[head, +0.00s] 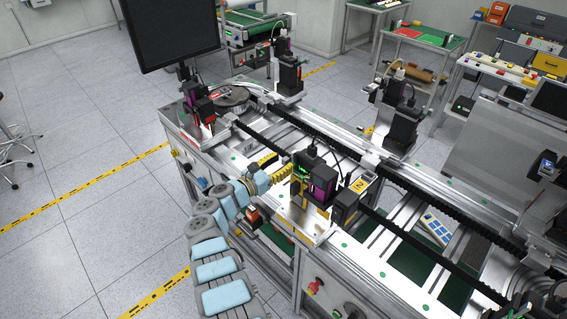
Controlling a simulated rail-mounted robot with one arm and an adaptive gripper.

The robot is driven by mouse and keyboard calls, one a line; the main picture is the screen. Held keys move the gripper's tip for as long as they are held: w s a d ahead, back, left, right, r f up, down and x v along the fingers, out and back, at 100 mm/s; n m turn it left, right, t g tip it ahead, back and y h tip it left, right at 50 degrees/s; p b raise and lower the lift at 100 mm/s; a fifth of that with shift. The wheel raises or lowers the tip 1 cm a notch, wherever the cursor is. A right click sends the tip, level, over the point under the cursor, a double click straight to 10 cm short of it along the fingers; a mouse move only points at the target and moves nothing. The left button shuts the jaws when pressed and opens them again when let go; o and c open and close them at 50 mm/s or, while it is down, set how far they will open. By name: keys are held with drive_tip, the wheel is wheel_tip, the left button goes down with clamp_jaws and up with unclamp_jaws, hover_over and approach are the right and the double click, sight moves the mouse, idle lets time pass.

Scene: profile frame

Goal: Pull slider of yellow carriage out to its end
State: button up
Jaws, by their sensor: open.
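A carriage with yellow parts (298,194) stands on the near side of the frame, in the middle of the head view. It carries a dark upright unit with a purple face (322,184), and a yellow plate marked 2 (359,185) is to its right. Its slider cannot be clearly told apart from the other parts at this size. My grey arm with light blue pads rises from the bottom and bends toward the carriage. My gripper (283,174) is at the carriage's left side, small and partly lost against dark parts. I cannot tell whether it touches the carriage.
A yellow ribbed piece (267,161) lies just behind my gripper. Other dark carriage units (289,75) (403,120) stand along the far rail, and another (200,106) at the left end. A black monitor (170,30) hangs at upper left.

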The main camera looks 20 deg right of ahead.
drive_tip(key=shift+w+d, duration=0.2)
drive_tip(key=shift+d, duration=0.25)
drive_tip(key=shift+c, duration=0.3)
clamp_jaws()
